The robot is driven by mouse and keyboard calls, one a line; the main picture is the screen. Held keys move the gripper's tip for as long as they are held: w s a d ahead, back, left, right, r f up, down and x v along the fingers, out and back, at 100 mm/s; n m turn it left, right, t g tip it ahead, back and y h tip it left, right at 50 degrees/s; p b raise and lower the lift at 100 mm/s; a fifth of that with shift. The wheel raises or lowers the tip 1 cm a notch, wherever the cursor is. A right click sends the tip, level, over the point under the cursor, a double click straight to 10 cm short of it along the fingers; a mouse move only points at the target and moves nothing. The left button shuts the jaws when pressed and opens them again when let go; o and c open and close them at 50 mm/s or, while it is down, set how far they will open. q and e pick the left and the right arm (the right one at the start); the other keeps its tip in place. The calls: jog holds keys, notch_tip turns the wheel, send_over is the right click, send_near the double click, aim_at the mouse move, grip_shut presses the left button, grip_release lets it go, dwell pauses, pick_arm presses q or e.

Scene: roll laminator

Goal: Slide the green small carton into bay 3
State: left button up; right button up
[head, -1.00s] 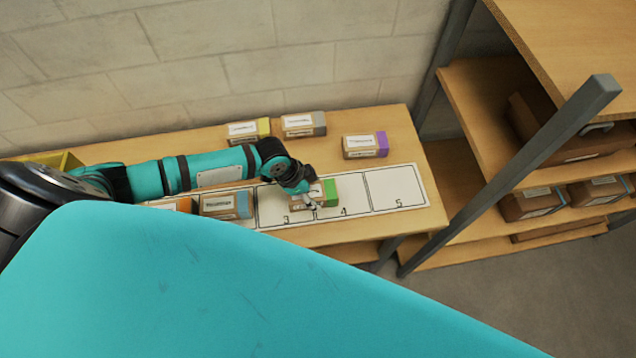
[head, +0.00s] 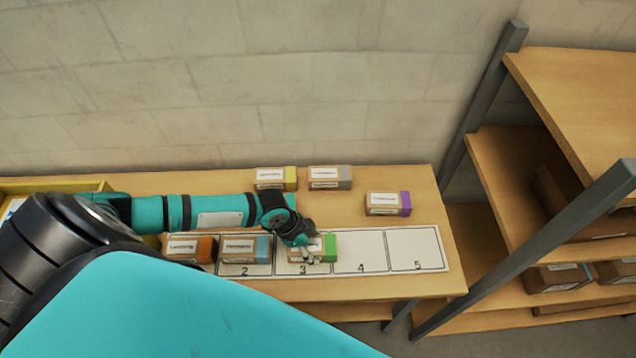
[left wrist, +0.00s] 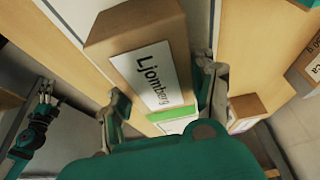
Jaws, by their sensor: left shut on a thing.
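The green small carton (head: 330,247) is brown with a green end band. It stands on the white numbered strip, mostly over bay 3 (head: 292,270), with its green end at or slightly across the line to bay 4. My left gripper (head: 311,255) is shut on it, partly hiding its top and front. In the left wrist view the carton (left wrist: 133,38), labelled "Ljomberg", sits between the fingers of my left gripper (left wrist: 163,100). My right gripper (left wrist: 43,93) shows small at the left of that view, and its jaws are unclear.
A blue-banded carton (head: 240,248) stands in bay 2, with an orange-banded one (head: 190,248) left of it. Yellow (head: 275,178), grey (head: 330,177) and purple (head: 388,203) cartons stand behind the strip. A shelf post (head: 540,240) rises at right.

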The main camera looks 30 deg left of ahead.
pick_arm(q)
jog(key=shift+s+a, duration=0.65)
jog(key=shift+a, duration=0.35)
jog(key=o, duration=1.7)
jog(key=shift+c, duration=0.2)
jog(key=shift+r, duration=0.15)
notch_tip(320, 180, up, 3)
jog(key=p, duration=0.3)
jog(key=shift+r+p, duration=0.8)
jog(key=shift+r, duration=0.6)
